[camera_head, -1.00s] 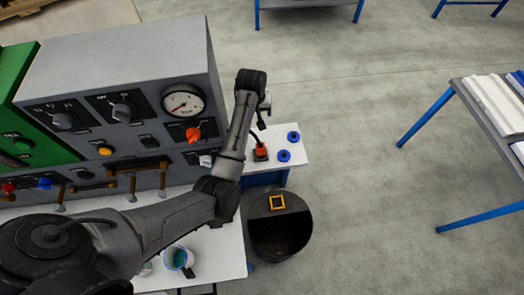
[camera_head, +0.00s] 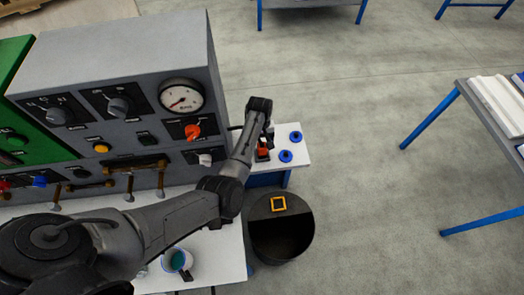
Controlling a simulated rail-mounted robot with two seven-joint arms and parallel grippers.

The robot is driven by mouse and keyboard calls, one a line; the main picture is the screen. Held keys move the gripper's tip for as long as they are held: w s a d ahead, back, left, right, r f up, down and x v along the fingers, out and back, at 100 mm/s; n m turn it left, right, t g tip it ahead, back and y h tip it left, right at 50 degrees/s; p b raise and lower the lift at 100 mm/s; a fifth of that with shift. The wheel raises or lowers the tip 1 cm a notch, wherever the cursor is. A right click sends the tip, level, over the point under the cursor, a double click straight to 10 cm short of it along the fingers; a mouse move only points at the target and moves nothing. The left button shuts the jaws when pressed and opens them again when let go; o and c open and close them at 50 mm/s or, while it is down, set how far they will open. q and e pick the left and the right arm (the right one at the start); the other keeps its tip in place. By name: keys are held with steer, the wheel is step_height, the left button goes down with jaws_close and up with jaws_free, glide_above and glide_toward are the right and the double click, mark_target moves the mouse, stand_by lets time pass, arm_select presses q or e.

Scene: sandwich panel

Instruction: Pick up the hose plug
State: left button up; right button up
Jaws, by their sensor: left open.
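A small red and black piece (camera_head: 263,148), which may be the hose plug, sits on the white side table (camera_head: 300,153) just right of the grey control panel. My left arm reaches in from the lower left. Its gripper (camera_head: 269,137) is open, close above and beside the red and black piece, and partly hidden by my own wrist. I cannot tell whether the fingers touch it. Two blue rings (camera_head: 285,156) (camera_head: 295,137) lie to its right on the same table. My right gripper is out of view.
The grey panel (camera_head: 120,60) with knobs, a gauge (camera_head: 181,97) and levers stands close on the left. A dark round bin (camera_head: 281,245) stands below the side table. A mug (camera_head: 177,262) sits on the front white table. Open floor lies to the right.

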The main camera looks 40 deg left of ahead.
mark_target(262, 145)
arm_select(q)
steer(key=shift+d+f+b, duration=0.15)
steer(key=shift+f+b, duration=0.2)
steer(key=shift+f, duration=1)
steer(key=shift+d+f+b, duration=0.1)
steer(key=shift+f+b, duration=0.25)
steer(key=shift+f, duration=1)
steer(key=shift+c, duration=0.4)
steer(key=c, duration=1)
steer(key=shift+r, duration=0.1)
